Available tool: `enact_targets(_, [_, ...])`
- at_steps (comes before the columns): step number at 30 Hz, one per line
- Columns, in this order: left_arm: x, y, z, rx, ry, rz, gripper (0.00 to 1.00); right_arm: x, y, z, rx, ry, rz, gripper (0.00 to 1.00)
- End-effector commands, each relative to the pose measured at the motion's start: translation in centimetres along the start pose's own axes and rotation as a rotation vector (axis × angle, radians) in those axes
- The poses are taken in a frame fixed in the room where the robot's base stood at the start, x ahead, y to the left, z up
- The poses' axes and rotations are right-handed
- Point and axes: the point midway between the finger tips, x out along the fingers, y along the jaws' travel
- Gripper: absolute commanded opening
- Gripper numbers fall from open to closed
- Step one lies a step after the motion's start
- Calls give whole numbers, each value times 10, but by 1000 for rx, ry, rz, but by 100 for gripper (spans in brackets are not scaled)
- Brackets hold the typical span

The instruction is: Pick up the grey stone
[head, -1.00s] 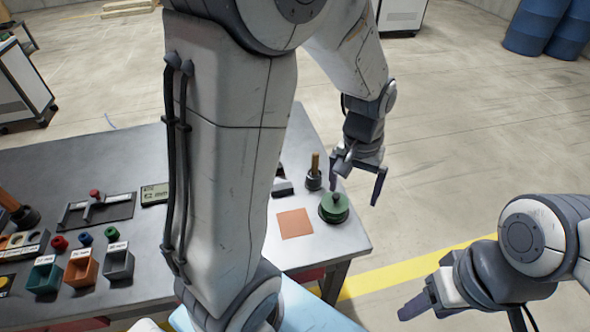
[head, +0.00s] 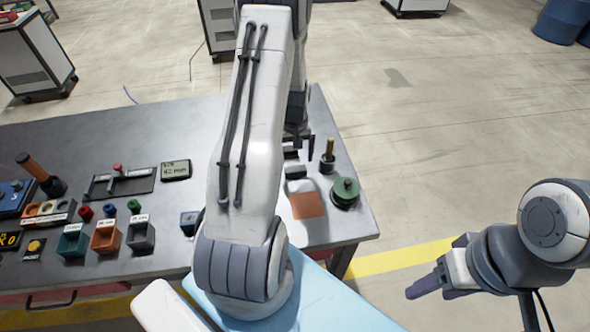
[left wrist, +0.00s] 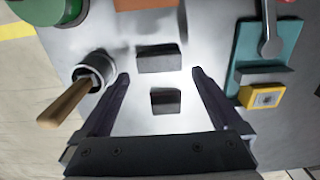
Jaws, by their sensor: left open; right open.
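Two small grey blocks lie on the metal table; I cannot tell for sure which is the grey stone. In the left wrist view one wider grey block (left wrist: 158,60) lies ahead of the fingertips, and a darker grey block (left wrist: 165,102) lies between the open fingers. In the head view the nearer block (head: 296,172) is beside the orange square, with the other (head: 291,154) just behind it. My left gripper (head: 298,146) is open and empty above them, partly hidden by my arm; it also shows in the left wrist view (left wrist: 160,78). My right gripper (head: 428,288) is open, off the table.
A wooden-handled tool in a dark cup (left wrist: 82,88) stands close to the left finger in the wrist view. A teal fixture with a lever (left wrist: 262,60) and a yellow block (left wrist: 262,96) lie right. A green round part (head: 345,192) and orange square (head: 307,205) are nearby.

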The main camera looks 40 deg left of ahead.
Motion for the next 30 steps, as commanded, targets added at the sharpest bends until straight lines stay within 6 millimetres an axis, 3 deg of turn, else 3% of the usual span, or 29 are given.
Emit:
enact_targets(9, [40, 1, 1, 0, -3, -1, 100, -16, -1, -1, 1, 0, 0, 60])
enact_targets(18, [46, 1, 1, 0, 0, 0, 100, -16, -1, -1, 1, 0, 0, 60])
enact_targets(24, [46, 1, 1, 0, 0, 0, 25, -16, -1, -1, 1, 0, 0, 60])
enact_targets(30, [45, 1, 0, 0, 0, 0, 25, -16, -1, -1, 1, 0, 0, 60])
